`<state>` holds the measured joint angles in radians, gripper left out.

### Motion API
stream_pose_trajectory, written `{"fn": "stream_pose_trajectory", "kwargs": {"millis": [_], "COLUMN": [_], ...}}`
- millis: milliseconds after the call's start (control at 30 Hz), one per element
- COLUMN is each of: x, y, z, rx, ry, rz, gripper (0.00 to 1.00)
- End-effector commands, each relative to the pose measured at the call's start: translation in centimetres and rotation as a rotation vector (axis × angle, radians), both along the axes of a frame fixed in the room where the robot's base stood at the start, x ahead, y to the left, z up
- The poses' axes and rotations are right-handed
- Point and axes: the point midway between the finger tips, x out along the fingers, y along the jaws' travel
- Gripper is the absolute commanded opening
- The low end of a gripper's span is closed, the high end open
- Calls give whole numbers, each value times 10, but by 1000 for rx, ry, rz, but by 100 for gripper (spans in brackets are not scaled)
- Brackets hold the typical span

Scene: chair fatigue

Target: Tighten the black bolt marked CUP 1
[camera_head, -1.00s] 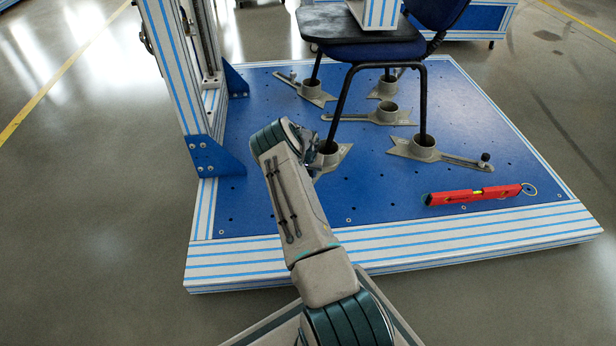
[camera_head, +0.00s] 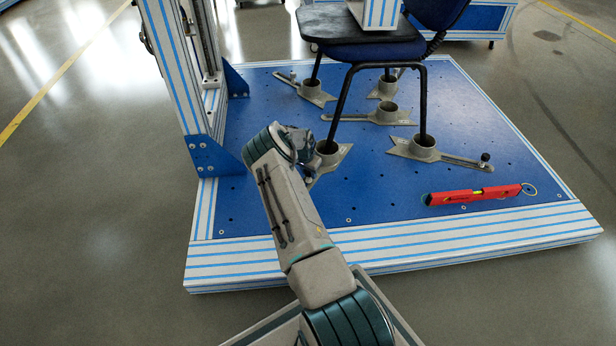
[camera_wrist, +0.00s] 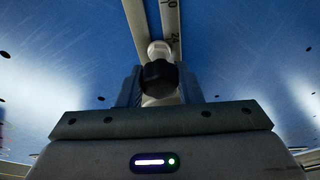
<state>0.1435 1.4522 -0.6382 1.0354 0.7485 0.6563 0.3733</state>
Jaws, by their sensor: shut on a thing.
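In the wrist view, a black knob-like bolt head (camera_wrist: 158,75) sits in the middle, in front of a pale slotted bar with scale marks (camera_wrist: 172,18). My gripper (camera_wrist: 158,88) has its two dark fingers on either side of the knob and is shut on it. No CUP 1 label is readable. In the head view, my gripper (camera_head: 305,152) is partly hidden by my wrist, beside the front left grey cup (camera_head: 328,149) under a chair leg. The bolt is hidden there.
A dark blue chair (camera_head: 365,50) stands with its legs in grey cups on the blue platform (camera_head: 380,200). Another cup (camera_head: 424,143) has a bar with a black knob (camera_head: 485,157). A red spirit level (camera_head: 475,195) lies at front right. A striped post (camera_head: 175,70) stands at left.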

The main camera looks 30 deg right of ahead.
Motion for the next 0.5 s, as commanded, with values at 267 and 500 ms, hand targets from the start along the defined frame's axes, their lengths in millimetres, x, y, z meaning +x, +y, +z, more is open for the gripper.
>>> {"fn": "stream_pose_trajectory", "kwargs": {"millis": [267,500], "x": [-1,-1], "y": [1,0], "z": [-2,0], "rx": [4,3], "ry": [3,1], "rz": [2,10], "gripper": [53,53]}}
